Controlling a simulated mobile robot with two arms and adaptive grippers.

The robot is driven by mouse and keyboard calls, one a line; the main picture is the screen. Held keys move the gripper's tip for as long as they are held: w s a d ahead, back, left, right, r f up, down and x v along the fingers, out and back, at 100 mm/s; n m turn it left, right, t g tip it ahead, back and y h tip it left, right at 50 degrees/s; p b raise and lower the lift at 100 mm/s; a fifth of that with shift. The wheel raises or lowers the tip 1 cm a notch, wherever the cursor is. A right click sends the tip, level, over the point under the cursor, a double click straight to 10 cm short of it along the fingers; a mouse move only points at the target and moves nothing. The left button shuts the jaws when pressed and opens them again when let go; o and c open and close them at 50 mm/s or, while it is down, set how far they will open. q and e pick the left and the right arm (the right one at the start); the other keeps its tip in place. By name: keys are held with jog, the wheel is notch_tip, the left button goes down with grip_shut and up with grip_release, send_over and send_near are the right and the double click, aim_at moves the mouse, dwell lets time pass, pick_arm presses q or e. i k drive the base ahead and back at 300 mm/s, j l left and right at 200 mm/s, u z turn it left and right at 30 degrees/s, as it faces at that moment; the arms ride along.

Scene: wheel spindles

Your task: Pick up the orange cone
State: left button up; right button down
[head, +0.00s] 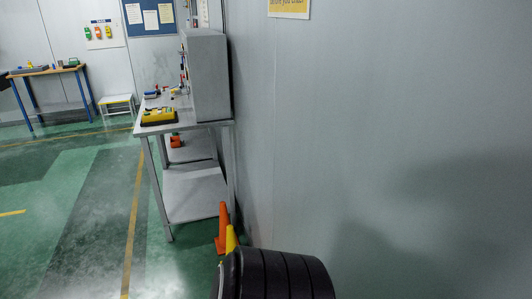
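The orange cone (222,226) stands on the green floor, close to the grey wall and by the near right leg of a metal workbench. A yellow pointed object (231,240), perhaps another cone, stands just in front of it and overlaps its lower right side. Neither of my grippers is in view.
A black ribbed, rounded object (278,275) fills the bottom centre, in front of the yellow one. The metal workbench (187,128) carries a grey cabinet (206,75) and a yellow-black case (158,115). The grey wall (400,130) closes off the right. Open floor (80,220) lies left.

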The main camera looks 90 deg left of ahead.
aim_at(221, 241)
jog(key=u, duration=3.15)
jog(key=i+j, duration=0.15)
jog(key=j, duration=0.25)
jog(key=i+j, duration=0.15)
jog(key=j, duration=0.2)
jog(key=i+j, duration=0.15)
jog(key=j, duration=0.25)
jog(key=i+j, duration=0.1)
jog(key=j, duration=0.25)
jog(key=j+u, duration=0.05)
